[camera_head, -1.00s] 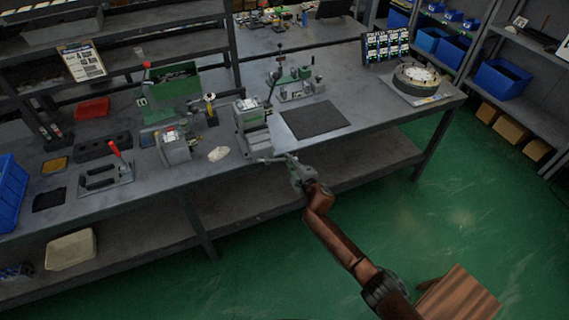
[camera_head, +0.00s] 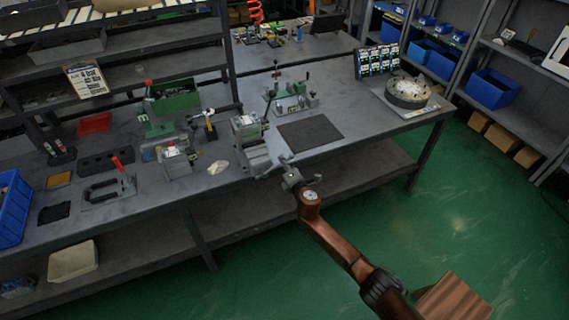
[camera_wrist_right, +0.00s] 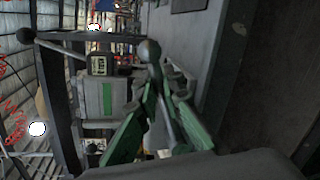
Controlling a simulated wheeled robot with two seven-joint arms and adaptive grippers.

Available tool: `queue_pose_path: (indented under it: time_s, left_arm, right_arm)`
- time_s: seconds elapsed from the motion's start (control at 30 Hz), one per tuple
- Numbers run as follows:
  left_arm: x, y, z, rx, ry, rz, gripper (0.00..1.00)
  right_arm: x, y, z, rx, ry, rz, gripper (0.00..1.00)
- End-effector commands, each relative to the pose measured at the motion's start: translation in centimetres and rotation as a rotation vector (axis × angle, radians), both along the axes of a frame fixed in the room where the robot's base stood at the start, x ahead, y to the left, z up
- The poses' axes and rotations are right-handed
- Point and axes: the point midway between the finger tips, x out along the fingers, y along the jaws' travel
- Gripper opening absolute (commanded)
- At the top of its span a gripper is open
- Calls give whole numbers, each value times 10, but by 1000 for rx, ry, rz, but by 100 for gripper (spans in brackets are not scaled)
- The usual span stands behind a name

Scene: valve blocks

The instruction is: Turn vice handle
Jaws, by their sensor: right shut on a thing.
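The grey vice (camera_head: 252,143) stands at the front edge of the workbench. Its handle (camera_head: 267,172) is a thin bar at the bench edge, slanting in the head view. My right gripper (camera_head: 284,165) is at the handle's right part, in front of the vice. The vice body (camera_wrist_right: 102,100) with a green stripe is just beyond. My left gripper is out of view.
A dark mat (camera_head: 310,134) lies right of the vice. A white lump (camera_head: 217,167) and a small grey block fixture (camera_head: 176,162) stand to its left.

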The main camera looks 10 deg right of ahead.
Motion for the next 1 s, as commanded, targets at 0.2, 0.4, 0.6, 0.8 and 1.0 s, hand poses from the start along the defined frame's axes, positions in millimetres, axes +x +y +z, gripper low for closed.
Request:
queue_pose_path:
  time_s: [0.2, 0.4, 0.6, 0.8, 1.0]
  left_arm:
    - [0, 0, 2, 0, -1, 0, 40]
    - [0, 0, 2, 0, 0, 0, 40]
    - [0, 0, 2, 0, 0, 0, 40]
    - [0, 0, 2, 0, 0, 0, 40]
    - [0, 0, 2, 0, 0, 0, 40]
  right_arm:
    - [-1, 2, 3, -33, -10, 1, 0]
    - [-1, 2, 3, -37, -11, 1, 0]
    - [-1, 2, 2, -36, -11, 2, 0]
    - [-1, 2, 2, -35, -11, 1, 22]
    - [-1, 2, 3, -34, -11, 1, 26]
